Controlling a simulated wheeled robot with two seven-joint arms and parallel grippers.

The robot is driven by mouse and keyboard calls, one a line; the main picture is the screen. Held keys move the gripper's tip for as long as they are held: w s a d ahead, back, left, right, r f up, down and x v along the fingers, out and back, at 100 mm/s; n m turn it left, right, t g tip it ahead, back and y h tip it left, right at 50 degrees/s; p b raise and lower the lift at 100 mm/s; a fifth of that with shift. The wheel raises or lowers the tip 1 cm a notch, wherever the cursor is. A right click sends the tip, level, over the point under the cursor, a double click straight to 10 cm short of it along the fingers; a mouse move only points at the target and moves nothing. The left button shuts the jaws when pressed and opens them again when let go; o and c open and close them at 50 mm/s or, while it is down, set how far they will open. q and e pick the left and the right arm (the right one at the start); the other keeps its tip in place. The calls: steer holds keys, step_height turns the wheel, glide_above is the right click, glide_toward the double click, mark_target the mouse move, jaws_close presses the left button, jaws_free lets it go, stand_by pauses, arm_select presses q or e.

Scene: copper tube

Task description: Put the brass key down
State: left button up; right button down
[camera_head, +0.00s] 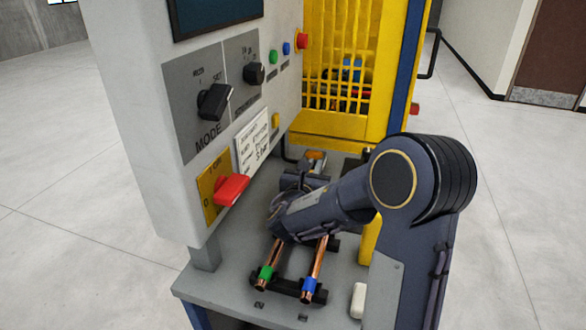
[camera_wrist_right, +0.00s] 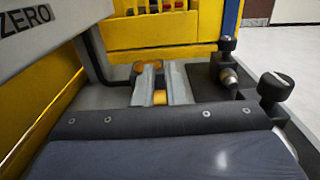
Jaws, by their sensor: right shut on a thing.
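My right gripper (camera_head: 308,172) reaches over the grey worktop toward the yellow cage, low behind my wrist. In the right wrist view its two grey fingers (camera_wrist_right: 163,85) are closed around a small brass-yellow piece (camera_wrist_right: 160,97), which seems to be the brass key. More orange-yellow shows past the fingertips, and in the head view a yellow-orange bit (camera_head: 316,155) is at the gripper's far end. The key's full shape is hidden by the fingers. I cannot tell whether it touches the worktop. My left gripper is not in view.
Two copper tubes, one green-banded (camera_head: 266,272) and one blue-banded (camera_head: 309,284), lie in black holders. A white block (camera_head: 358,300) is to their right. The control panel with a red handle (camera_head: 231,190) stands at left. The yellow cage (camera_head: 340,80) is behind. Black knobs (camera_wrist_right: 274,88) stand at right.

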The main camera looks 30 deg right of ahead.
steer(key=w+a, duration=0.2)
steer(key=w, duration=0.1)
steer(key=w+a+p, duration=0.1)
steer(key=shift+w+a+f, duration=0.15)
steer(key=shift+a+f, duration=0.1)
steer(key=shift+f, duration=0.15)
steer(key=shift+d+f, duration=0.1)
steer(key=shift+f, duration=0.05)
steer(key=shift+f, duration=0.2)
steer(key=c, duration=1.5)
jaws_free()
steer(key=shift+r, duration=0.15)
